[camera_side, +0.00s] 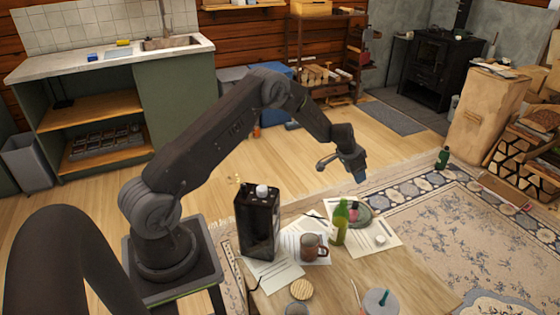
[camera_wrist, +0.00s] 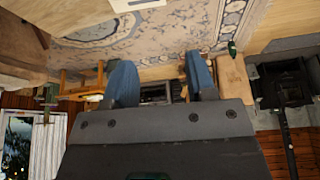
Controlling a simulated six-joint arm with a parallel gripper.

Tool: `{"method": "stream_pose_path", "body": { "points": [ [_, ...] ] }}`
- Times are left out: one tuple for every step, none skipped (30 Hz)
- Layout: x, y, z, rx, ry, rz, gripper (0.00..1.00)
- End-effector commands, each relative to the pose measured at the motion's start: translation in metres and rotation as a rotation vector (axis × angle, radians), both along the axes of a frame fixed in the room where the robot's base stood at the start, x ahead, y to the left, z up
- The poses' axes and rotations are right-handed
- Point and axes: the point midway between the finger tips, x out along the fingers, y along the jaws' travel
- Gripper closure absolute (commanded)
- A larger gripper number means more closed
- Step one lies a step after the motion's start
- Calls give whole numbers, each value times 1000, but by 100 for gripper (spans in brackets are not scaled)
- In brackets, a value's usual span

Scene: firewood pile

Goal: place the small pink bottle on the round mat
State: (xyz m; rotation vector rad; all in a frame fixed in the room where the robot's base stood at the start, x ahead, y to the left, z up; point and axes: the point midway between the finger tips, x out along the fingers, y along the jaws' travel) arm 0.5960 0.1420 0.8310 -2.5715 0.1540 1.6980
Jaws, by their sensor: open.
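A small pink bottle (camera_side: 354,207) shows in the side view, partly hidden behind a green bottle (camera_side: 340,222), at a grey-green round piece (camera_side: 364,216) on the table's far side. A grey round disc (camera_side: 381,303) lies at the near edge with a teal thing on it, and a tan round piece (camera_side: 302,289) lies left of it. I cannot tell which round piece is the mat. My gripper (camera_side: 341,174) is open, empty and raised above and beyond the bottles. Its spread blue fingers (camera_wrist: 159,68) show in the wrist view, with neither bottle nor mat there.
A tall black container (camera_side: 258,222) and a brown mug (camera_side: 313,247) stand on the table (camera_side: 419,284), left of the green bottle. Papers (camera_side: 384,238) and a small white item (camera_side: 380,240) lie around them. The table's right side is mostly clear.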

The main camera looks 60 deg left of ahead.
Motion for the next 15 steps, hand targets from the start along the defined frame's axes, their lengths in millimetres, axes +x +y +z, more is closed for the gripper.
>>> {"method": "stream_pose_path", "body": {
  "points": [
    [-1, -12, 34, 0, -13, -6, 49],
    [-4, -20, 51, -2, -17, -7, 49],
    [-10, -30, 74, -7, -18, -7, 49],
    [-16, -37, 90, -7, -19, -9, 49],
    [-21, -45, 106, -9, -21, -9, 49],
    [-30, -55, 126, -12, -23, -9, 49],
    [-37, -63, 141, -13, -24, -9, 49],
    [-45, -71, 155, -15, -26, -8, 49],
    [-57, -80, 174, -15, -28, -7, 49],
    [-66, -88, 187, -17, -28, -7, 49],
    [-76, -95, 199, -17, -31, -5, 49],
    [-90, -104, 215, -18, -32, -2, 49],
    [-101, -111, 226, -18, -34, 0, 49],
    [-112, -117, 236, -17, -35, 0, 49],
    [-128, -126, 249, -18, -37, 4, 49]
  ]
}}
